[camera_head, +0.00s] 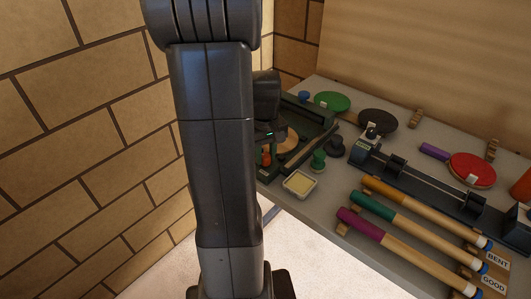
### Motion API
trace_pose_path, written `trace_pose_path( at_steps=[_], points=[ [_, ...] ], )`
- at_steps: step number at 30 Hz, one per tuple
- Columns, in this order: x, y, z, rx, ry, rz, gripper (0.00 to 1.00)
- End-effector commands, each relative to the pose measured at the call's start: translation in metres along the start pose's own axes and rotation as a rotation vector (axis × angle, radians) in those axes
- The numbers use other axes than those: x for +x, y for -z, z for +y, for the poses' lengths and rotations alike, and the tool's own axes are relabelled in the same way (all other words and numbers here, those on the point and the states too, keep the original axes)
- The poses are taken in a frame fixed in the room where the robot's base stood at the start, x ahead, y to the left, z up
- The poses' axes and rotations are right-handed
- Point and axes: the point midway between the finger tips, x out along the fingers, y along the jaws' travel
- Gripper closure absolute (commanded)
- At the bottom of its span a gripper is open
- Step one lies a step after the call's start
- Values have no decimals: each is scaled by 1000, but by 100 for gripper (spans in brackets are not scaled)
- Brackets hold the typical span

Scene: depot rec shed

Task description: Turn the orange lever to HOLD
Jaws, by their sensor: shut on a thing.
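A small orange piece, which looks like the orange lever (266,158), stands at the left end of a dark green fixture (318,133) at the table's left edge. My gripper (264,146) is down over this piece, just right of my arm, with its body partly hidden by the arm. It looks shut on the lever, though the fingertips are small and dark. A tan round disc (288,140) lies in the fixture just right of the lever. No HOLD marking can be read, and the lever's angle is unclear.
Close by on the grey table (300,217) are a square tub (299,183), a green knob-shaped piece (318,159) and a black one (335,146). Paddles, a long dark rail fixture (421,179) and several colour-gripped sticks fill the right. A brick wall (85,130) stands left.

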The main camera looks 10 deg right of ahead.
Motion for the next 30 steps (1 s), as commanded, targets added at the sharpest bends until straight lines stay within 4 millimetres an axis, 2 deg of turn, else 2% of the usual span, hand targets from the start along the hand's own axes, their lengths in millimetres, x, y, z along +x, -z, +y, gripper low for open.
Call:
trace_pose_path(
  at_steps=[6, 15, 30],
  points=[
    [-1, 1, 0, 170, -2, 2, 94],
    [-1, 1, 0, 321, -2, 2, 94],
    [-1, 1, 1, 373, -2, 3, 94]
  ],
)
